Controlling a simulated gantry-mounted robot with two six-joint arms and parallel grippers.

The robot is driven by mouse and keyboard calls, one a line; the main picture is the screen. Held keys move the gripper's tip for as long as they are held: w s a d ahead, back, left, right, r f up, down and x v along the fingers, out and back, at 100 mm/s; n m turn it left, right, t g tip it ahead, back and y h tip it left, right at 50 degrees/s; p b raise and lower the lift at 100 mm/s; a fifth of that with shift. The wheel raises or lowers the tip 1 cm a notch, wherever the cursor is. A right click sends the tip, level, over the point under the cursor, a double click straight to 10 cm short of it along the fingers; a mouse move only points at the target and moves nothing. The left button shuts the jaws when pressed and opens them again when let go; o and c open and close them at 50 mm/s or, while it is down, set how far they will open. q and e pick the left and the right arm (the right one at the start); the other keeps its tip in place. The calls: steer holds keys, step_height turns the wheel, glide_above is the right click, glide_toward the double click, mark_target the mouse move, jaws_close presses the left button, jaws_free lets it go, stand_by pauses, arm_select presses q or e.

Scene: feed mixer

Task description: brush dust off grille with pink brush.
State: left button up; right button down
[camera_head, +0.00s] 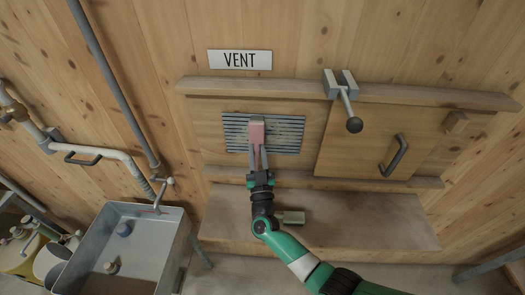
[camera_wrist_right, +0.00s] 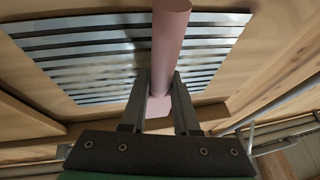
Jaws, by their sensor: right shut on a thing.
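The grille (camera_head: 285,135) is a slatted metal panel set in the wooden wall under the VENT sign. The pink brush (camera_head: 257,130) is in front of the grille, a little left of its middle. My right gripper (camera_head: 257,152) is shut on the pink brush. In the right wrist view the pink brush (camera_wrist_right: 170,50) stands between the two fingers (camera_wrist_right: 161,95), with the grille (camera_wrist_right: 110,60) behind it. I cannot tell whether the brush touches the slats. Darker patches show on some slats; I cannot tell if they are dust. My left gripper is not in view.
A sliding wooden panel (camera_head: 360,140) with a dark handle (camera_head: 394,155) is right of the grille. A clamp-like latch (camera_head: 343,90) sticks out above. A ledge (camera_head: 340,222) runs below, with a small greenish block (camera_head: 291,217) on it. A metal sink (camera_head: 130,245) stands at left.

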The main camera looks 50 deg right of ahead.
steer(key=shift+w+a+f+b, duration=0.1)
steer(key=shift+w+a+b, duration=0.4)
steer(key=shift+w, duration=0.25)
steer(key=shift+w+a+b, duration=0.45)
steer(key=shift+w+b, duration=0.1)
steer(key=shift+w, duration=0.2)
steer(key=shift+w+a+f+b, duration=0.1)
steer(key=shift+w+a+b, duration=0.4)
steer(key=shift+w, duration=0.25)
steer(key=shift+w+a+r, duration=0.15)
steer(key=shift+w+r, duration=0.05)
steer(key=shift+w, duration=0.05)
